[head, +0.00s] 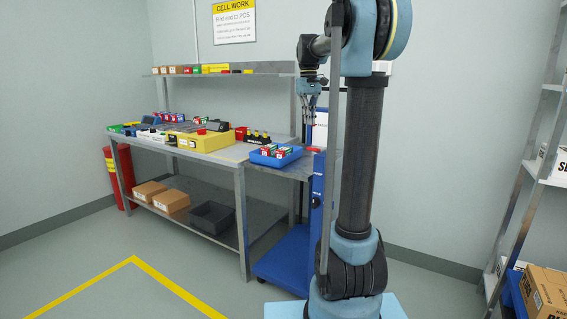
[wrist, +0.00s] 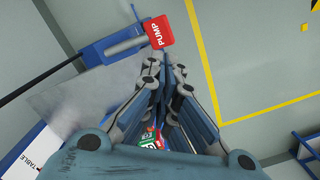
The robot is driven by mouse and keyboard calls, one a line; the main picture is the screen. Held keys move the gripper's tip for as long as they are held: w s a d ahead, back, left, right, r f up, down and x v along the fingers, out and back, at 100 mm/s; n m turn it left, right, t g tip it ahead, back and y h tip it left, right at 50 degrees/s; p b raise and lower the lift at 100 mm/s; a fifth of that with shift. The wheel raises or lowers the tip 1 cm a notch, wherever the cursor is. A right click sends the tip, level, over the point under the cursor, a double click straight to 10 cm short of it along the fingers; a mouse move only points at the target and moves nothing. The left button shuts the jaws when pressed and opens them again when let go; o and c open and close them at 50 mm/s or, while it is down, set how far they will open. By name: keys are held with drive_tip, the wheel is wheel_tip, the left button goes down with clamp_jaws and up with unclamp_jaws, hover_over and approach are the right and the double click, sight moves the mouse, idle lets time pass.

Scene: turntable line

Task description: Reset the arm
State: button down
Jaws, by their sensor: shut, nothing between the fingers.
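My gripper (head: 311,108) hangs pointing down from my raised arm in the head view, above the right end of the workbench and to the upper right of the blue tray (head: 254,158). In the wrist view my gripper (wrist: 165,72) has its fingers drawn together, with nothing held between them. The blue tray holds several small red, white and green boxes (head: 281,151). A small red and green patch (wrist: 152,138) shows between the finger links in the wrist view, mostly hidden.
The workbench (head: 240,154) carries a yellow box with a red button (head: 204,140) and other parts. A shelf (head: 267,66) runs behind it. A rack (head: 520,165) stands right. A red "PUMP" label (wrist: 159,33) shows in the wrist view. Front-left floor is clear.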

drive_tip(key=s+f+m+t, duration=0.1)
drive_tip(key=s+f, duration=1.4)
drive_tip(key=s, duration=0.3)
drive_tip(key=s+d+f+m+t, duration=0.1)
drive_tip(key=s+f+m+t, duration=0.1)
drive_tip(key=s+f, duration=1.3)
drive_tip(key=s, duration=0.3)
drive_tip(key=shift+m, duration=0.3)
drive_tip(key=shift+w, duration=0.1)
drive_tip(key=shift+w+f, duration=0.2)
drive_tip(key=shift+w, duration=0.2)
